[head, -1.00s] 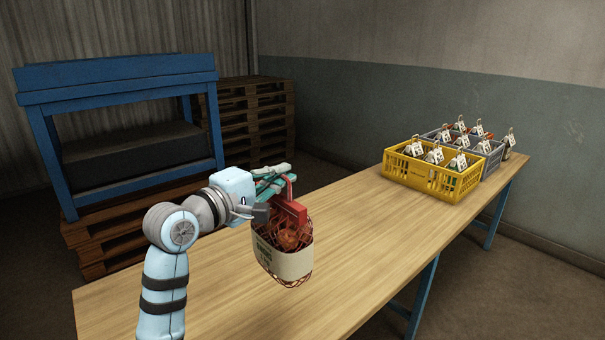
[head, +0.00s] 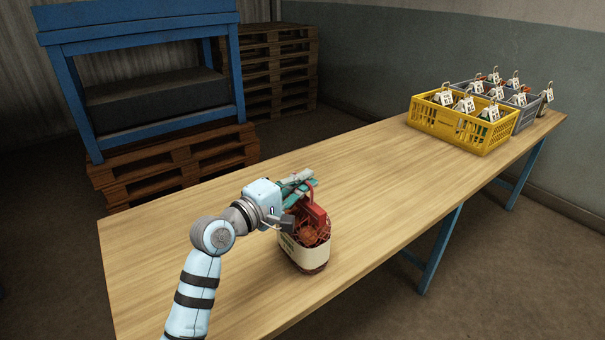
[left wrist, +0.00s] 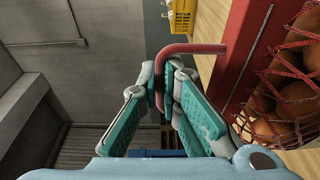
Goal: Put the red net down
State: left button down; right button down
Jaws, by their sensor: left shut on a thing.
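The red net (head: 311,234) is a mesh sack with round brownish contents, a pale label band and a red top with a handle. In the head view it is upright at the wooden table (head: 370,180), near its front edge; I cannot tell whether its base touches the wood. My left gripper (head: 301,184) is shut on the red handle at the top of the net. The left wrist view shows the handle (left wrist: 190,49) between the teal finger pads (left wrist: 165,85), with the net (left wrist: 290,100) at the right. My right gripper is not in view.
A yellow crate (head: 424,121) and a grey crate (head: 523,117) with several tagged items stand at the table's far right end. A blue frame (head: 75,105) on wooden pallets (head: 180,160) stands behind the table. The table's middle is clear.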

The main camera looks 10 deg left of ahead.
pick_arm(q)
jog(key=c, duration=1.8)
grip_release()
jog(key=shift+s, duration=0.1)
jog(key=shift+r, duration=0.1)
jog(key=p+v, duration=0.2)
jog(key=v, duration=1)
jog(key=shift+a, duration=0.1)
